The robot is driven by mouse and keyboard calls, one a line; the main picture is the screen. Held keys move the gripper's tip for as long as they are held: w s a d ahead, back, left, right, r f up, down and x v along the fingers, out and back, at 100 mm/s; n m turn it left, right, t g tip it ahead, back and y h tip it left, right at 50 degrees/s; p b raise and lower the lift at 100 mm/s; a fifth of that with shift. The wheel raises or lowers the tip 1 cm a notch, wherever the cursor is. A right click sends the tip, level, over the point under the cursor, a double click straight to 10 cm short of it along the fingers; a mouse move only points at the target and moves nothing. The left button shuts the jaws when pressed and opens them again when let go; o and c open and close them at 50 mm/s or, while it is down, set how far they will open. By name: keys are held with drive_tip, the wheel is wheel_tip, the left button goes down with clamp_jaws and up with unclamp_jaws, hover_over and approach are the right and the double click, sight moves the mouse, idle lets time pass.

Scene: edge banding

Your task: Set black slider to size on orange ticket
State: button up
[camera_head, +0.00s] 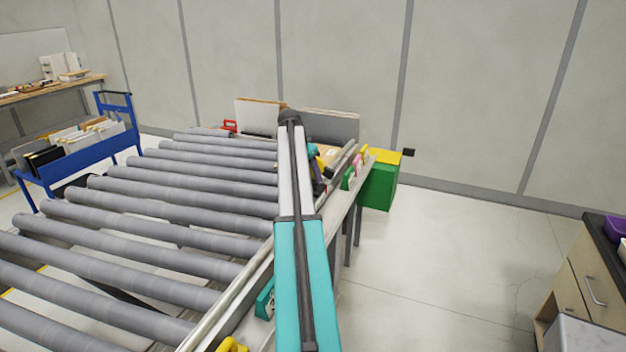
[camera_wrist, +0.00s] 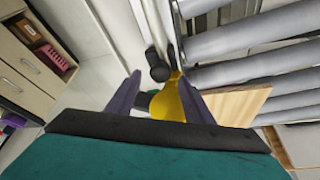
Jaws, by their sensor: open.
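My gripper (camera_wrist: 160,78) is open in the wrist view, with its two purple fingers apart. A yellow part (camera_wrist: 175,100) shows between and beyond the fingers; I cannot tell if they touch it. A black rounded knob (camera_wrist: 157,66) lies just past the fingertips, beside a pale rail; I cannot tell if it is the black slider. In the head view my arm reaches to the far end of the conveyor and mostly hides the gripper. I cannot make out an orange ticket in either view.
A roller conveyor (camera_head: 180,215) fills the left. A wooden board (camera_wrist: 238,104) is right of my gripper. A green box with a yellow top (camera_head: 379,187) stands beyond the rail. A blue cart (camera_head: 85,152) is at left, a drawer cabinet (camera_head: 580,290) at right. Open floor lies between.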

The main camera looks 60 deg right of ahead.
drive_tip(key=b+v, duration=0.2)
drive_tip(key=v, duration=0.9)
drive_tip(key=shift+a+f, duration=0.1)
drive_tip(key=shift+f, duration=0.05)
idle(0.3)
